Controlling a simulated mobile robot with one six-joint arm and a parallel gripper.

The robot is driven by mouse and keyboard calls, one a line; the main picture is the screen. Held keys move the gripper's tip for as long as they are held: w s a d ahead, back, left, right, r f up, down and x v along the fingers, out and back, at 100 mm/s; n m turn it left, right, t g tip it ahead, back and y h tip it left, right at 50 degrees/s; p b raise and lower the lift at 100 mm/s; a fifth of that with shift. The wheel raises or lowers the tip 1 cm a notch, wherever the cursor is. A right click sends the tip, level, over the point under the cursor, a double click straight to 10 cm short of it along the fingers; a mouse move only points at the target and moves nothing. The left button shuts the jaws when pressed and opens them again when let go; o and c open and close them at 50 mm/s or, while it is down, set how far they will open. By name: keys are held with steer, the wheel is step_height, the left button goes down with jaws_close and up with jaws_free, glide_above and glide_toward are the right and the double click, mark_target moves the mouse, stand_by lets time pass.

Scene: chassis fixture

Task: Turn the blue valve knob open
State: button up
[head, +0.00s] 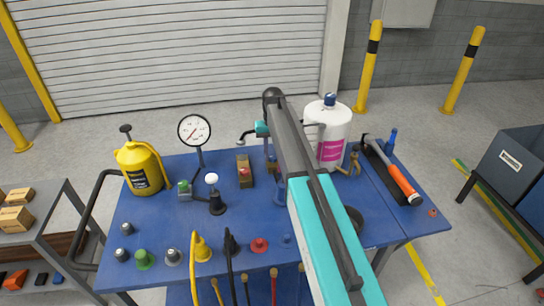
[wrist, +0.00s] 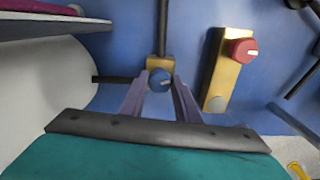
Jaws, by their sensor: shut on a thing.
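The blue valve knob (wrist: 160,81) sits on a small brass valve body (wrist: 161,63) with dark pipes leading off it. My gripper (wrist: 160,78) has one finger on each side of the knob, and its jaws are shut on it in the wrist view. The white mark on the knob's face is small, and I cannot tell its exact angle. In the head view my arm lies over this part of the table and hides most of the valve and the fingertips.
A yellow box with a red button (wrist: 240,50) stands close beside the valve; it also shows in the head view (head: 244,171). A white bottle (head: 328,133) is on the valve's other side. A pressure gauge (head: 194,130) and yellow can (head: 140,168) stand further left on the blue table (head: 140,218).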

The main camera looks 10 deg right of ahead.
mark_target(273, 156)
steer(key=n+b, duration=0.2)
steer(key=n, duration=0.5)
steer(key=n+b, duration=0.1)
steer(key=n, duration=0.5)
steer(key=shift+w+d+r+n, duration=0.1)
steer(key=shift+n, duration=0.2)
stand_by(0.3)
steer(key=o, duration=1)
steer(key=shift+o, duration=0.2)
steer(key=shift+b, duration=0.3)
step_height(273, 156, up, 14)
steer(key=b, duration=0.3)
steer(key=shift+b, duration=0.3)
steer(key=shift+f, duration=0.2)
